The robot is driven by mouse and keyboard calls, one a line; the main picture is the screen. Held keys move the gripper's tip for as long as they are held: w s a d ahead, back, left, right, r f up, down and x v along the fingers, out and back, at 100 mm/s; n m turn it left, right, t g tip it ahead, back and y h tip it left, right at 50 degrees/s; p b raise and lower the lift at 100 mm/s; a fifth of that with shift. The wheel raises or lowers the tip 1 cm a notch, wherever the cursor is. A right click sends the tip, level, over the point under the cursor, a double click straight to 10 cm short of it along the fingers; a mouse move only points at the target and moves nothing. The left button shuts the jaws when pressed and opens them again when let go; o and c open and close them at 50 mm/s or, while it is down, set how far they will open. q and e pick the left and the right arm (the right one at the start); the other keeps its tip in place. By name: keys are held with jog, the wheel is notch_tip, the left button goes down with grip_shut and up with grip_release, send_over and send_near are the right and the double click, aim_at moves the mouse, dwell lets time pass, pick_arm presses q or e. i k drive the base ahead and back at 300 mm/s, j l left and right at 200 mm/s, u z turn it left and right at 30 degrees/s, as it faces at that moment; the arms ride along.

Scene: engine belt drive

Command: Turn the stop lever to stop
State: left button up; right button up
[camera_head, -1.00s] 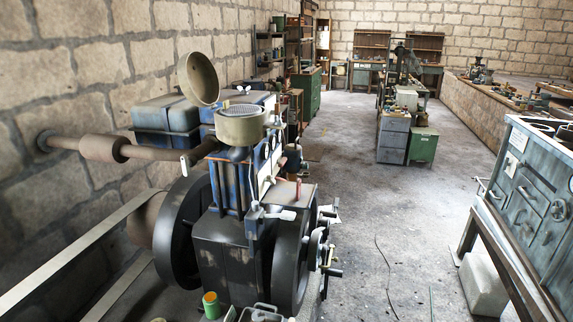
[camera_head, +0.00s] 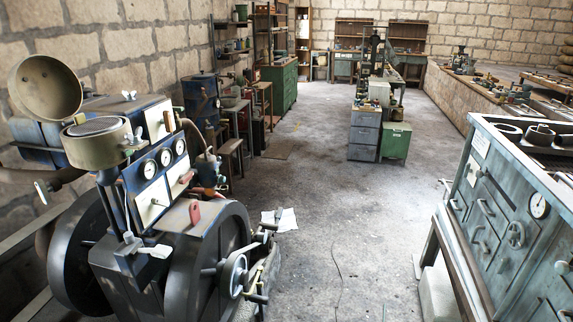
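The engine (camera_head: 150,215) stands at the left, with a large dark flywheel (camera_head: 222,250) on its right side. Several small levers show: a red one (camera_head: 194,212) on the flat top above the flywheel, a white-tipped one (camera_head: 155,250) at the front, and red ones near the panel (camera_head: 186,177). I cannot tell which of these is the stop lever or how it is set. Neither of my grippers is in view.
A grey cabinet (camera_head: 500,215) with drawers and a gauge stands at the right. Grey drawers (camera_head: 364,135) and a green cabinet (camera_head: 396,140) stand farther back. A paper sheet (camera_head: 280,219) and a thin cable lie on the floor. The floor between engine and cabinet is mostly clear.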

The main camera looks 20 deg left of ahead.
aim_at(184, 178)
jog(key=i+l, duration=0.1)
jog(key=i, duration=0.3)
jog(key=i+l+u, duration=0.15)
jog(key=i, duration=0.3)
jog(key=i+l, duration=0.1)
jog(key=i, duration=0.3)
jog(key=i+l+u, duration=0.15)
jog(key=i, duration=0.25)
jog(key=i+u, duration=0.3)
jog(key=u, duration=0.15)
jog(key=i+l+u, duration=0.25)
jog(key=u, duration=0.15)
jog(key=i+l+u, duration=0.25)
jog(key=u, duration=0.2)
jog(key=i+l+u, duration=0.4)
jog(key=k+j, duration=0.05)
jog(key=k, duration=0.05)
